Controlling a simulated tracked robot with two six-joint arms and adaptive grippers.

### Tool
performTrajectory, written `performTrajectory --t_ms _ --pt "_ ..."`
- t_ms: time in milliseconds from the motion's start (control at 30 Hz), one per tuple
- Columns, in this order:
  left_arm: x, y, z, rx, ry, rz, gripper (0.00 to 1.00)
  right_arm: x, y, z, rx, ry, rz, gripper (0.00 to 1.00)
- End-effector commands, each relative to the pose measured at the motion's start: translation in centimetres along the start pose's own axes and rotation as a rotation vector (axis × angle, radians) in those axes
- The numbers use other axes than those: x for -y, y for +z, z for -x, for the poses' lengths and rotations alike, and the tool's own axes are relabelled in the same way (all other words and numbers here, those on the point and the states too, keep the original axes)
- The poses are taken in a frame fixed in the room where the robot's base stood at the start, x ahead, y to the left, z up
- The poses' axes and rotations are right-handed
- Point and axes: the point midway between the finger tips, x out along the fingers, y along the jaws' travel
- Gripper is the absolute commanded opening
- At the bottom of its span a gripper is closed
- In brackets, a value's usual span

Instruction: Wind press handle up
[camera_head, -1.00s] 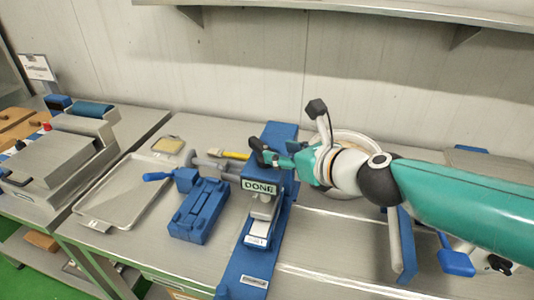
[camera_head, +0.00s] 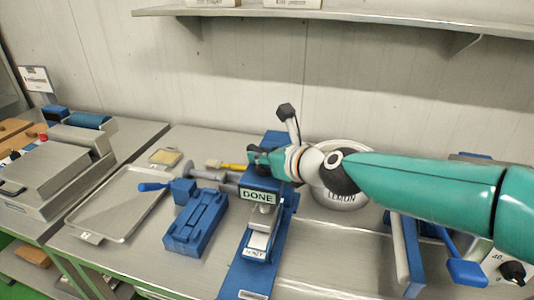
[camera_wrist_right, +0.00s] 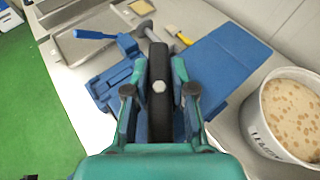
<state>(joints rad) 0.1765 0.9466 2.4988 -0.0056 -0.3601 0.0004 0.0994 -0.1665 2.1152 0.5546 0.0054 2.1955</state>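The blue press (camera_head: 250,268) stands on the bench with a "DONE" sign (camera_head: 258,197) on its front and a pale metal block below it. Its black handle (camera_wrist_right: 159,85), with a hexagonal bolt head, stands between the fingers of my right gripper (camera_wrist_right: 160,110) in the right wrist view. The fingers lie close along both sides and look shut on it. In the head view my right gripper (camera_head: 268,158) is at the top of the press and covers most of the handle. My left gripper is in neither view.
A blue fixture (camera_head: 196,222) and a metal tray (camera_head: 115,205) lie left of the press. A yellow-handled tool (camera_head: 233,167) lies behind. A white tub marked "LEMON" (camera_head: 342,199) stands close on the right, under my arm. A shelf (camera_head: 380,14) hangs above.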

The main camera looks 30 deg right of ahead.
Motion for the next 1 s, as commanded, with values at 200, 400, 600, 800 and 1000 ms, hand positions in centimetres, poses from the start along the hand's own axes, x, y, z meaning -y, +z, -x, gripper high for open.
performTrajectory --t_ms 200,400,600,800,1000 --pt "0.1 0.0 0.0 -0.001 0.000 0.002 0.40 1.4 -0.1 0.1 0.000 -0.009 -0.034 0.00" --pt "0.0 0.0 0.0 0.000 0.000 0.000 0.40 0.3 0.1 0.1 0.002 -0.004 -0.012 0.00" --pt "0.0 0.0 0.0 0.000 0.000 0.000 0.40 0.2 0.1 0.1 0.003 0.000 -0.010 0.00" --pt "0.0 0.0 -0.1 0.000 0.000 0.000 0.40 0.2 0.2 0.1 0.004 0.009 -0.006 0.00" --pt "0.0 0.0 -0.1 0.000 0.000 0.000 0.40 0.2 0.2 0.1 0.004 0.023 -0.001 0.00"
